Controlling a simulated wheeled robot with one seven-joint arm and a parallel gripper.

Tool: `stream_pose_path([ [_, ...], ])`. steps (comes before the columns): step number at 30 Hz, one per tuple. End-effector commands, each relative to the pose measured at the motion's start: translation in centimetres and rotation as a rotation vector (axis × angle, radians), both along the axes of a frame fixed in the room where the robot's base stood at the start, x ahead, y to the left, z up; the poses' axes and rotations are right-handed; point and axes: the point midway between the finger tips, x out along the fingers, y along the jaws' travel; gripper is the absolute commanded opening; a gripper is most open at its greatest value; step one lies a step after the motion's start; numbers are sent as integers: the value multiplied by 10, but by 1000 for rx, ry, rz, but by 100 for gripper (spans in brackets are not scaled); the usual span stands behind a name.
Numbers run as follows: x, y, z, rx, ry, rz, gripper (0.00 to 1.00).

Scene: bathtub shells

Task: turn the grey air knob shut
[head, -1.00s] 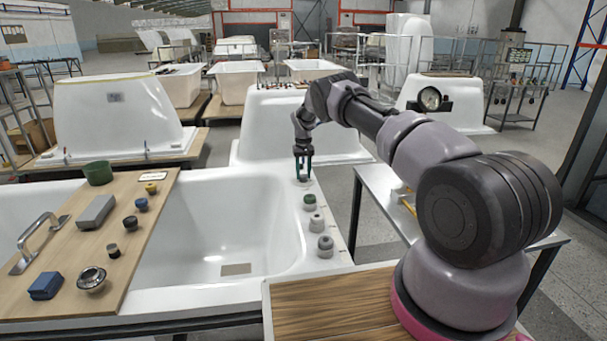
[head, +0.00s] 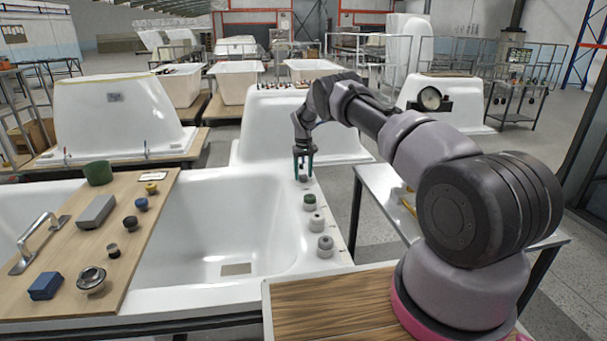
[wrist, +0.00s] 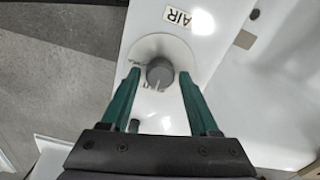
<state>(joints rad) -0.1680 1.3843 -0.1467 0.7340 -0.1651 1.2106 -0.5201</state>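The grey air knob (wrist: 160,73) is a small round knob on a white round plate (wrist: 172,45), beside a label reading AIR. My gripper (wrist: 159,78) points at it from above in the wrist view. Its two green fingers are apart, one on each side of the knob, with a visible gap to it. In the head view my gripper (head: 303,168) is over the far end of the tub's right rim, with the knob (head: 303,178) just below the fingers. How far the fingertips are above the plate is hard to tell.
Several more knobs, one green-topped (head: 310,201) and two grey (head: 317,222) (head: 325,246), line the tub rim (head: 335,210) nearer to me. The tub basin (head: 225,225) is open to the left. A wooden board (head: 120,225) with loose parts lies across the tub.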

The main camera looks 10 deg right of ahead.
Motion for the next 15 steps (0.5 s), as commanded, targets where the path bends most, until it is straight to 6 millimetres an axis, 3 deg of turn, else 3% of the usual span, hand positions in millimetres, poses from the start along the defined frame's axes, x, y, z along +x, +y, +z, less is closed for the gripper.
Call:
stream_pose_path([
  [10,0,0,1,0,0,-1,74],
  [15,1,0,20,0,-2,-1,74],
])
